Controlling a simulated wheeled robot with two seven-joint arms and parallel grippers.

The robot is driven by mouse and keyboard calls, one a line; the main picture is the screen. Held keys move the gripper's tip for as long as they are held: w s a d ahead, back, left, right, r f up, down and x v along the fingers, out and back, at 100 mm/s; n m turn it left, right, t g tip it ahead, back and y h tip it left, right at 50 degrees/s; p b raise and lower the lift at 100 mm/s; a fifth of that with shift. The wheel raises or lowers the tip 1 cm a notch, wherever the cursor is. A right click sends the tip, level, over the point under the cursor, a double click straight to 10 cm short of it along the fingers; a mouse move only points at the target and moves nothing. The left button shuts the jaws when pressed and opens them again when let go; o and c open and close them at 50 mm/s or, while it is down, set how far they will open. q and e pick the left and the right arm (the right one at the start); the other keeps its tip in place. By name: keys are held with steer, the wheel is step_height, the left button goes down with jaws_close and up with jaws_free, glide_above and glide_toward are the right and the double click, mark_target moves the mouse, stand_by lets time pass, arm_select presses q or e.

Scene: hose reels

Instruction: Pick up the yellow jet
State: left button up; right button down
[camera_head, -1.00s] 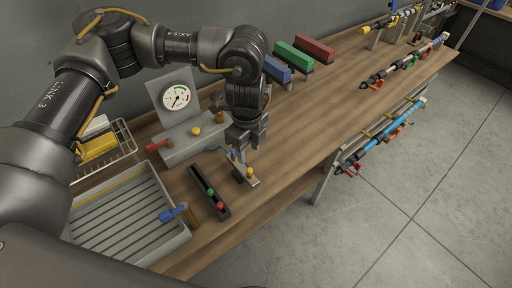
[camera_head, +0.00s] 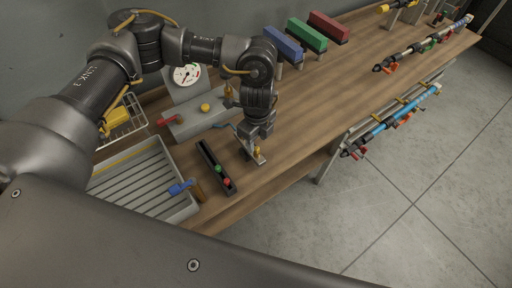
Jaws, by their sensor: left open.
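The yellow jet (camera_head: 257,151) is a small upright piece on a small light plate (camera_head: 261,160) near the front edge of the wooden bench. My left gripper (camera_head: 254,142) points down just above this plate, its fingers very close to the jet. It is open. Its fingers cover part of the plate, and I cannot tell whether they touch the jet. My right gripper is not in view.
A dark narrow rack (camera_head: 210,163) with green and red pieces lies left of the plate. A ribbed grey tray (camera_head: 140,190) holds a blue-handled tool (camera_head: 180,187). A gauge stand (camera_head: 186,75) is behind. Blue, green and red blocks stand farther back.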

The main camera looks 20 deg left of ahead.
mark_target(257, 148)
arm_select(q)
steer(key=shift+w+f+p, duration=0.1)
steer(key=shift+f+p, duration=0.45)
steer(key=shift+f, duration=1.4)
jaws_close()
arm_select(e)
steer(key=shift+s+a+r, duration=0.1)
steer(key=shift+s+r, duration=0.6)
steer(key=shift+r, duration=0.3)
arm_select(q)
steer(key=shift+r, duration=0.1)
